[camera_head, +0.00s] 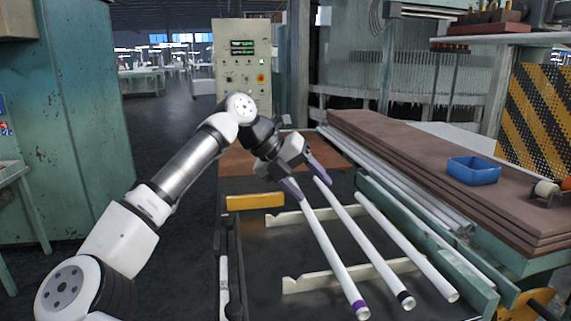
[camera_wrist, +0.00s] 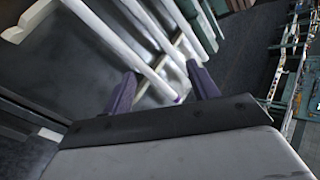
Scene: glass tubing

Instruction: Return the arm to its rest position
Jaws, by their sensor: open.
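My gripper (camera_head: 305,178) is open, its two purple fingers spread over the upper ends of the tubes. It also shows in the wrist view (camera_wrist: 163,82), with the fingers apart and a tube end in the gap between them in the picture; I cannot tell whether anything touches. A white tube with a purple band (camera_head: 328,246), one with a black band (camera_head: 365,243) and a third without a dark band (camera_head: 407,245) lie side by side. The upper end of the purple-banded tube is hidden behind a finger.
Pale notched supports (camera_head: 300,283) carry the tubes over a dark bed. A yellow block (camera_head: 255,201) lies left of them. At right are stacked brown boards (camera_head: 430,165) with a blue bin (camera_head: 473,171). A control box (camera_head: 242,65) stands behind my arm.

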